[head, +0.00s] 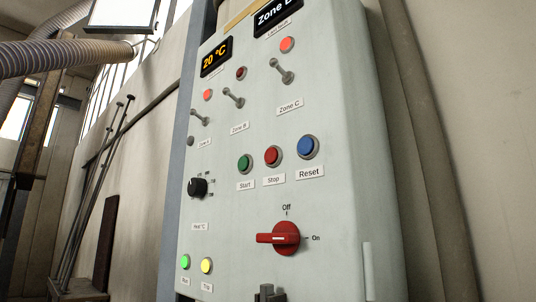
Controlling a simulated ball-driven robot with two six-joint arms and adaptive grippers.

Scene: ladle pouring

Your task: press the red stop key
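The red stop key (272,156) is a round button in a grey ring on the pale control cabinet (335,190). A label reading "Stop" sits just below it. The green Start button (244,163) is to its left and the blue Reset button (308,146) to its right. The stop key is fully visible, with nothing over it. I cannot tell from this angle whether it is pushed in. Neither of my grippers can be made out in the head view.
A red rotary switch (285,238) marked Off and On juts out below the keys. Toggle levers (283,71) stick out above. A black knob (198,188) sits at left. A small dark part (268,293), unclear, shows at the bottom edge. Ribbed hoses (60,55) hang at left.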

